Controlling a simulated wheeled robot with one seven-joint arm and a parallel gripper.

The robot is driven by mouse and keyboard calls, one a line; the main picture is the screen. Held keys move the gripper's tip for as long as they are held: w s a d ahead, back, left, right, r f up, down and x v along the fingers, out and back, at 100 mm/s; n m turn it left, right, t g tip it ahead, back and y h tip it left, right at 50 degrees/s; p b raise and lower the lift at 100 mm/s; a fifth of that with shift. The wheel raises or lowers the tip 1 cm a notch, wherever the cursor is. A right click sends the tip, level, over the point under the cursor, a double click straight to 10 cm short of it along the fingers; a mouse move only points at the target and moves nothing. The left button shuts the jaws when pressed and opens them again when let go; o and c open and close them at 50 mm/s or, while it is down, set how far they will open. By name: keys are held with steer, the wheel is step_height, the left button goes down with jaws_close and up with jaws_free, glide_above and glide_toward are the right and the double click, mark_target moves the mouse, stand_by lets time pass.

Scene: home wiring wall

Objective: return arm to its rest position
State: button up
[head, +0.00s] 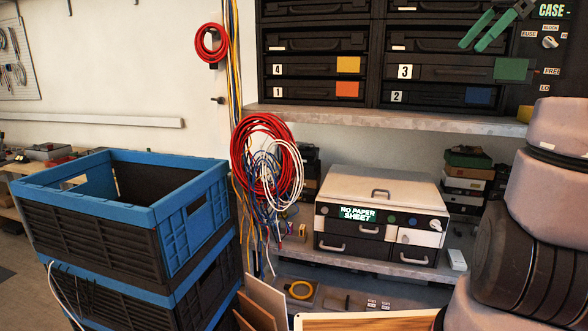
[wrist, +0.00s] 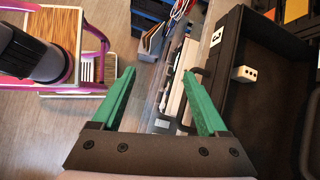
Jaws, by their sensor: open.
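My gripper (head: 472,46) is raised at the upper right of the head view, in front of the dark drawer cabinet (head: 378,50). Its two green fingers stand apart with nothing between them, as the wrist view also shows (wrist: 164,84). My arm's grey and black links rise along the right edge of the head view. In the wrist view a dark open-topped drawer (wrist: 262,135) lies to the right of the fingers, with a white label on its front. A small white block with dark holes (wrist: 243,74) is inside it.
Stacked blue and black crates (head: 120,215) stand at the left. Red, white and blue cables (head: 265,165) hang on the wall. A white-topped unit (head: 385,190) reading "NO PAPER SHEET" sits below the cabinet's shelf (head: 400,122). A wooden-topped, pink-framed piece (wrist: 55,25) shows at left in the wrist view.

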steer(key=s+a+f+n+h, duration=0.1)
steer(key=s+a+f+n, duration=0.2)
steer(key=a, duration=0.2)
steer(key=s+a+f+n+t+h, duration=0.1)
steer(key=s+a+f+n+h, duration=0.1)
steer(key=s+a+f+n, duration=0.1)
steer(key=shift+s+a+n, duration=0.4)
steer(key=shift+s+a, duration=0.1)
steer(key=shift+a, duration=0.45)
steer(key=shift+o, duration=0.6)
steer(key=s+a+f+n+t+h, duration=0.2)
steer(key=s+a+f+n+t, duration=0.1)
steer(key=s+a+f+n, duration=0.2)
step_height(320, 180, down, 3)
steer(key=shift+s+a+r+n+t, duration=0.25)
steer(key=shift+s+n, duration=0.4)
steer(key=shift+n, duration=0.35)
steer(key=shift+o, duration=1.3)
steer(key=shift+s+a+f+t, duration=0.1)
steer(key=shift+a+f+t, duration=0.05)
steer(key=shift+f+t, duration=0.15)
